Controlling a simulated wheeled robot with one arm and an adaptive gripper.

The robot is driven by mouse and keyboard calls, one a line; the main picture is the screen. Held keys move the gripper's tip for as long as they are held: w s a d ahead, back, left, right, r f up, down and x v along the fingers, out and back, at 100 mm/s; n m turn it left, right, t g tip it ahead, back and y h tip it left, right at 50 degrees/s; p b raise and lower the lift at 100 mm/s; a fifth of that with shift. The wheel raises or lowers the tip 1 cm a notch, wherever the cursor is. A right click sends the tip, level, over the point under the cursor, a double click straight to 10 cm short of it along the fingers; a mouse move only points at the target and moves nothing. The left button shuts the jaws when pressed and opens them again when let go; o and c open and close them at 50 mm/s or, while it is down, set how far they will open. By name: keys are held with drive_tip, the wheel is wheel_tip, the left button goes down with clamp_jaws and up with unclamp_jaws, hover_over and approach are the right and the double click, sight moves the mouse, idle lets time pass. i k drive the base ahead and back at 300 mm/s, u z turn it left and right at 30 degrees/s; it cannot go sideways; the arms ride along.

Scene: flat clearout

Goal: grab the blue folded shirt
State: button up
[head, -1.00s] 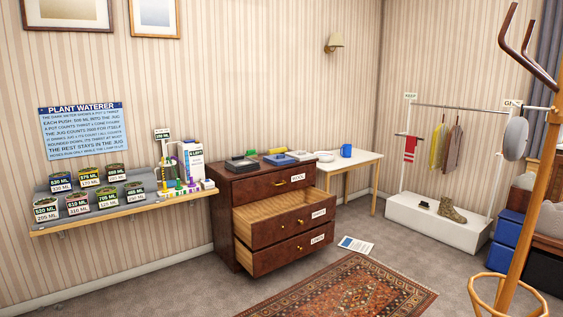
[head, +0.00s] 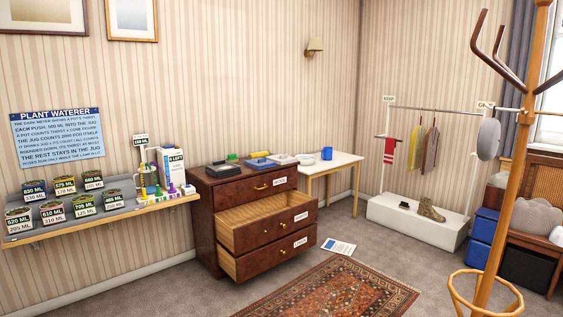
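A flat blue thing (head: 262,163), which looks like a folded shirt though it is too small to be sure, lies on top of the brown dresser (head: 236,192). Other small flat things lie beside it, among them a dark one (head: 223,170) to its left and a pale one (head: 282,158) to its right. My gripper is not in this view.
Two dresser drawers (head: 267,223) stand pulled out, one above the other. A patterned rug (head: 335,290) and a paper sheet (head: 338,246) lie on the floor. A wooden coat stand (head: 508,200) stands close at the right.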

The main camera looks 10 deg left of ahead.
sight(259, 164)
drive_tip(key=u, duration=0.2)
drive_tip(key=i, duration=6.1)
drive_tip(key=u, duration=2.8)
